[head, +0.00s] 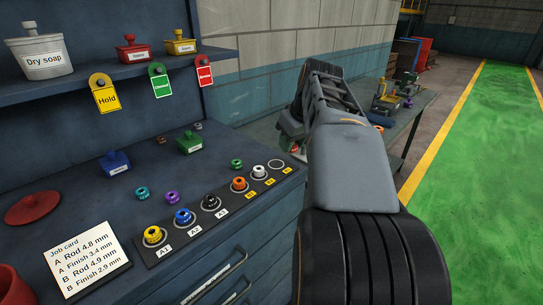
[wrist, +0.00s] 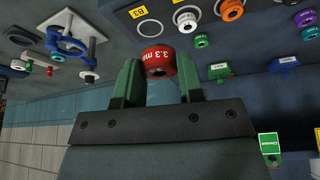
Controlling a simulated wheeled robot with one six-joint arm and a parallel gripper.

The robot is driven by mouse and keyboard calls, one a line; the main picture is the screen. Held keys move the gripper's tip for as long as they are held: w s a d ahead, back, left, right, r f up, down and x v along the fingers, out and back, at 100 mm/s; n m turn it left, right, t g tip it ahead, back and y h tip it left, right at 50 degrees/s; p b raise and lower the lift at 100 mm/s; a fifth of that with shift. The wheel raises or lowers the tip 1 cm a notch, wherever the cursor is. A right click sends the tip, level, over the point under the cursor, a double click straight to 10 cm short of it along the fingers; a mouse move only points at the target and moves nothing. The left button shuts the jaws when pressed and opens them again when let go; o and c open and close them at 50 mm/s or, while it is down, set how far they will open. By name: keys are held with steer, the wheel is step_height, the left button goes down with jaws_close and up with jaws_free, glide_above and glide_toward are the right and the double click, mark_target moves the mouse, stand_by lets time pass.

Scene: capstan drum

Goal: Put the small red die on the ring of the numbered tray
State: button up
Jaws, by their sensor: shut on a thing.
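The small red die (wrist: 158,62), marked "3.3 m" with the rest cut off, sits between the green fingers of my gripper (wrist: 157,72). In the head view a bit of the red die (head: 295,149) shows beside my gripper (head: 291,145), mostly hidden by my arm. The numbered tray (head: 190,246) is a dark strip on the bench. Its ring at B3 (head: 276,164) is empty at the far right end; this ring also shows in the wrist view (wrist: 150,28), beyond the held die. Yellow, blue, black, orange and white dies sit on the other rings.
Loose green (head: 236,164), purple (head: 172,198) and teal (head: 142,193) dies lie behind the tray. Lidded blue (head: 116,163) and green (head: 189,143) boxes stand further back. A shelf (head: 150,60) with hanging tags is above. A job card (head: 88,261) lies at the left.

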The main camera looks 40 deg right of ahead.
glide_toward(274, 163)
steer(key=shift+w+a+f, duration=0.2)
steer(key=shift+w+f, duration=0.3)
steer(key=shift+f, duration=0.05)
steer(key=shift+w+d+f, duration=0.15)
steer(key=shift+w+f, duration=0.4)
steer(key=shift+f, duration=0.1)
steer(key=shift+s+x, duration=0.2)
steer(key=shift+x, duration=0.7)
steer(key=shift+s+x, duration=0.2)
steer(key=shift+x, duration=0.7)
steer(key=shift+f, duration=0.15)
steer(key=shift+f, duration=0.1)
steer(key=o, duration=1)
steer(key=shift+c, duration=0.2)
steer(key=p+v, duration=0.1)
steer(key=v, duration=1.1)
